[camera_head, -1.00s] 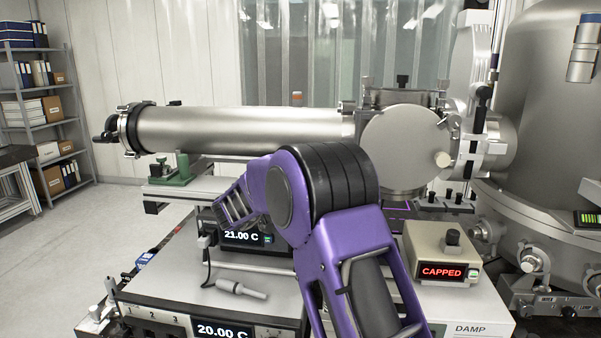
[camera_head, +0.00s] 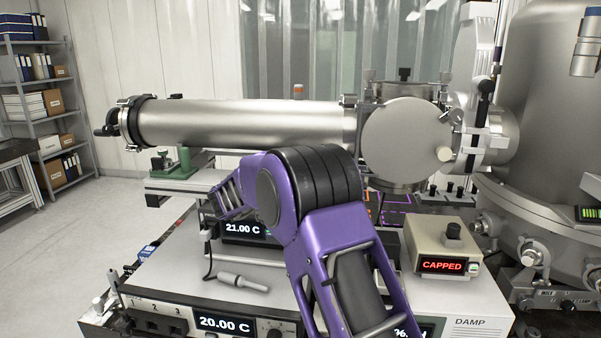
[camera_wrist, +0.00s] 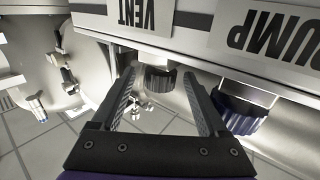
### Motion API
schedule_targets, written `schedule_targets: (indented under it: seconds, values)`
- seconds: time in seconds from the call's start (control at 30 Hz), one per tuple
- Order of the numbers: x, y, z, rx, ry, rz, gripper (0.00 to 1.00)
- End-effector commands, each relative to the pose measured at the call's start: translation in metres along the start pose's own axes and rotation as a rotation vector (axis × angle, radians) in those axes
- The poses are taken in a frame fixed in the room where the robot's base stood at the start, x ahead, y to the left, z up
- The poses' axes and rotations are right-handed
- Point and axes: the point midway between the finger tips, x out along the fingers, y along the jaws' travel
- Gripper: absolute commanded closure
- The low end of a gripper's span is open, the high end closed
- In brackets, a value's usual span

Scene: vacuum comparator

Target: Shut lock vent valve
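In the wrist view, a dark ribbed knob (camera_wrist: 158,78) sits on a short pale stem under a panel edge, beside the upside-down VENT label (camera_wrist: 135,12). My gripper (camera_wrist: 159,75) is open, with one finger on either side of this knob and nothing clearly clamped. Whether the fingertips touch the knob, I cannot tell. A second dark-blue ribbed knob (camera_wrist: 240,115) sits by the PUMP label (camera_wrist: 268,40), just right of the right finger. In the head view my purple arm hides the gripper and both knobs.
The PUMP knob is close to my right finger. In the head view, a box reading CAPPED (camera_head: 441,263) stands right of my arm. A long metal tube (camera_head: 240,123) lies behind it, and a grey handheld tool (camera_head: 243,282) lies on the bench left of it.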

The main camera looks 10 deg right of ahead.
Motion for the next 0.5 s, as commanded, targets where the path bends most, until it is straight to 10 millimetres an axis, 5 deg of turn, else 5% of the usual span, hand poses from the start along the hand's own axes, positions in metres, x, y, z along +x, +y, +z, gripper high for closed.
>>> schedule_targets:
  seconds: [0.5]
  values:
    - [-0.0005,0.0010,-0.0005,0.000,0.000,-0.027,0.23]
